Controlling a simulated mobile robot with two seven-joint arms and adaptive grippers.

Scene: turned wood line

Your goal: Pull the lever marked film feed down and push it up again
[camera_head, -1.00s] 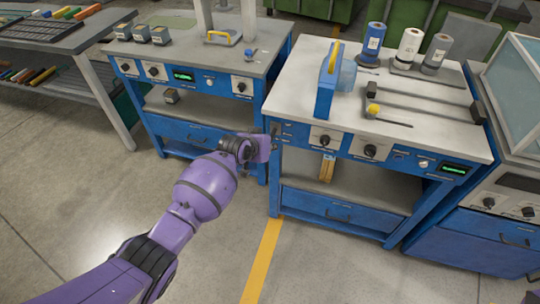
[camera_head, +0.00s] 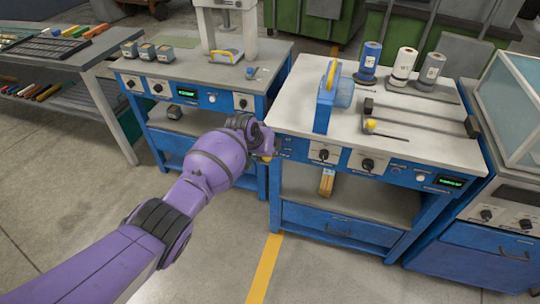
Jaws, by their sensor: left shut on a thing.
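My left gripper (camera_head: 266,146) is at the left end of the blue front panel (camera_head: 400,172) of the right-hand workbench. It is shut on a small part there, with a bit of yellow showing at the fingertips. That part is probably the film feed lever, but my gripper hides most of it and I cannot read its label. Whether the lever stands up or down cannot be told. My right gripper is not in view.
The workbench top (camera_head: 290,105) carries a blue dispenser (camera_head: 326,105), several rolls such as a white roll (camera_head: 403,66), and a dark bar frame (camera_head: 420,117). A second workbench (camera_head: 180,70) stands to the left. The floor (camera_head: 60,210) in front is clear.

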